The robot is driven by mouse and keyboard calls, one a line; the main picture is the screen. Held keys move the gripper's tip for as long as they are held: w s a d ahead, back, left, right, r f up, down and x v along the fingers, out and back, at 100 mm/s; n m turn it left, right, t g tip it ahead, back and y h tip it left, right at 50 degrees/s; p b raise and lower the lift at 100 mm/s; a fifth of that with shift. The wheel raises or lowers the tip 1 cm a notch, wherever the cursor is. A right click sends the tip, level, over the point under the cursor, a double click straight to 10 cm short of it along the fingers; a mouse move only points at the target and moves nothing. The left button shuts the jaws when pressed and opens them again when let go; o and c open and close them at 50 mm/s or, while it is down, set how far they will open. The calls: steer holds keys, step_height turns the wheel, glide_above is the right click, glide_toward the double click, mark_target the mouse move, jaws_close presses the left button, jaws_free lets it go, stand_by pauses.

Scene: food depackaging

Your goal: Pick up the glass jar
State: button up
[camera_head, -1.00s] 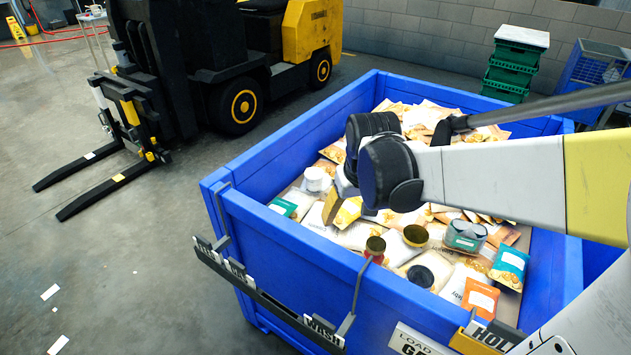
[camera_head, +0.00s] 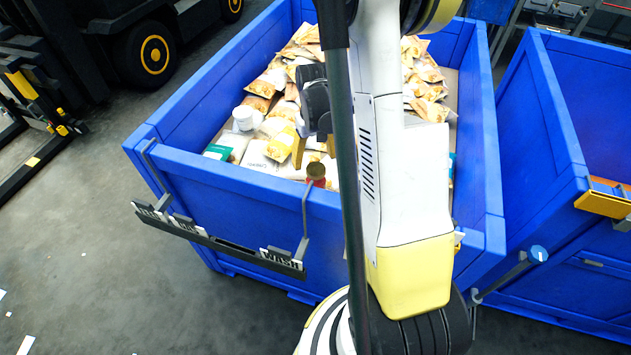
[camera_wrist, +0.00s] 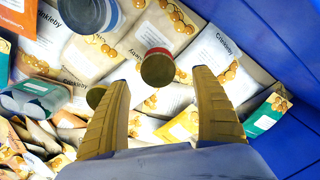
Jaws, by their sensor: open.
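A small jar with a round brown-gold lid and a red side (camera_wrist: 158,67) lies among the packets in the wrist view. In the head view it shows near the crate's front wall (camera_head: 316,172). My gripper (camera_wrist: 162,77) is open and empty, its two tan fingers apart, with this jar showing between and just beyond the tips. A clear container with a teal label (camera_wrist: 38,98) lies to the left. Another gold lid (camera_wrist: 95,97) is partly hidden by the left finger. I cannot tell for certain which one is glass. My arm hides much of the crate in the head view.
The blue crate (camera_head: 230,185) holds many food packets, with its walls close around my gripper. A white tub (camera_head: 247,118) and a green packet (camera_head: 218,152) lie at the left. A round can (camera_wrist: 88,14) is in the wrist view. A second blue crate (camera_head: 560,120) stands right.

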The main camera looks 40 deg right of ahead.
mark_target(316, 169)
steer(key=f+b, duration=0.1)
steer(key=f, duration=0.1)
steer(key=f+b, duration=0.2)
steer(key=f, duration=0.1)
steer(key=shift+s+f, duration=0.2)
steer(key=shift+f, duration=0.1)
steer(key=shift+r, duration=0.1)
steer(key=shift+c, duration=0.2)
steer(key=c, duration=1.5)
